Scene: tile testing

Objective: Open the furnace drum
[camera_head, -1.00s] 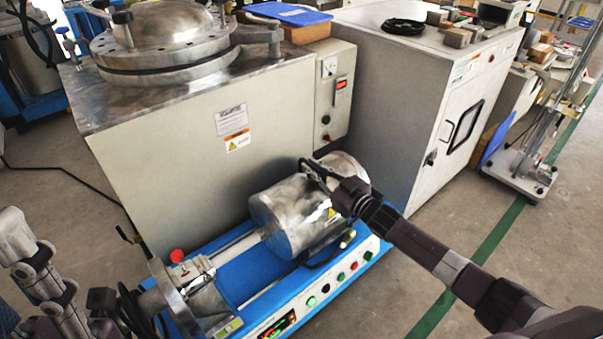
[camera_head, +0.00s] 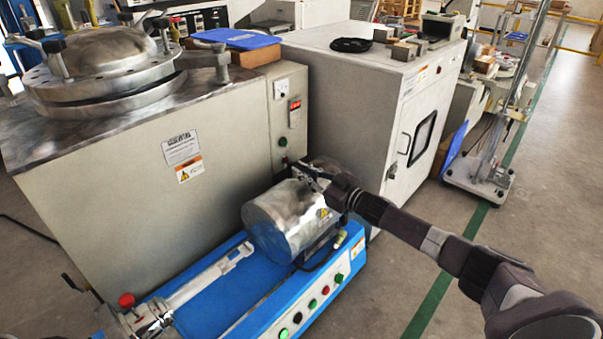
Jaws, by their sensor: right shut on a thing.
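The furnace drum (camera_head: 280,222) is a shiny metal cylinder lying tilted above the blue base, in the middle of the head view. A metal shaft (camera_head: 205,278) runs along the base from the lower left, and its end shows near the drum's lower left side. My right gripper (camera_head: 310,176) is at the drum's upper right and shut on a part of it. The gripped part is small and mostly hidden by the fingers. My left gripper does not show clearly in this view.
The blue base (camera_head: 222,300) has several buttons on its front. A tall grey furnace cabinet (camera_head: 120,190) with a round metal lid (camera_head: 105,60) stands close behind the drum. A white cabinet (camera_head: 345,105) stands behind my right arm. The floor at the lower right is open.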

